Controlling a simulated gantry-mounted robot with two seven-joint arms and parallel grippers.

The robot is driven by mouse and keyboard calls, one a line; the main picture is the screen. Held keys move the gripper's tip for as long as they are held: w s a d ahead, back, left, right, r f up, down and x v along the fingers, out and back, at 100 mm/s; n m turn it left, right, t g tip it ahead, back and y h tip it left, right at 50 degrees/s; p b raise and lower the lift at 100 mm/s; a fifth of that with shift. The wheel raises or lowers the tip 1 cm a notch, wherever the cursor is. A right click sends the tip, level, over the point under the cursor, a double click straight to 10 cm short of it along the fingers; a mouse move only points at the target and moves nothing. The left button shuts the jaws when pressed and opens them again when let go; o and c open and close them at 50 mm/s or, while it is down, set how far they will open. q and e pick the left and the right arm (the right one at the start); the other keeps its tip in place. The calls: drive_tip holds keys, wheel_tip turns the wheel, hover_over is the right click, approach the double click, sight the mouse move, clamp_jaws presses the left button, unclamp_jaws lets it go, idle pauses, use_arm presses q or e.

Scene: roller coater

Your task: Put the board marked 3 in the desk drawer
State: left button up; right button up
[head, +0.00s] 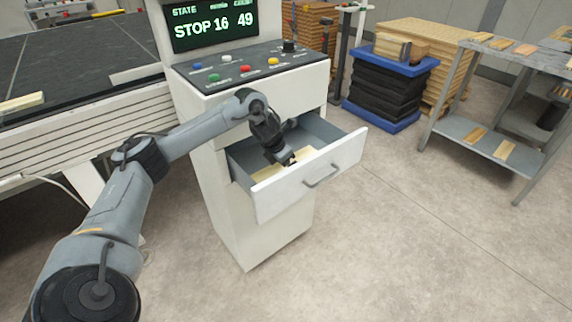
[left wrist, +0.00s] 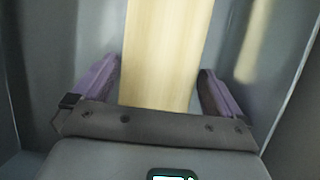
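The desk drawer (head: 310,175) is pulled out of the white console cabinet, its grey inside showing. A pale wooden board (head: 305,154) lies in it, partly hidden by my left gripper (head: 285,160), which reaches down into the drawer. In the left wrist view the board (left wrist: 165,60) runs lengthwise between the two spread fingers of the left gripper (left wrist: 160,85). No number is readable on the board. My right gripper is not in view.
The console panel (head: 250,66) with coloured buttons and a screen stands above the drawer. A conveyor table (head: 70,60) is at the left. A blue-topped stack (head: 385,90) and a metal rack (head: 500,125) with boards stand at the right. The floor in front is clear.

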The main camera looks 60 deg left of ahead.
use_arm(q)
drive_tip(key=shift+r, duration=0.1)
drive_tip(key=p+v, duration=0.5)
drive_tip(key=v, duration=0.7)
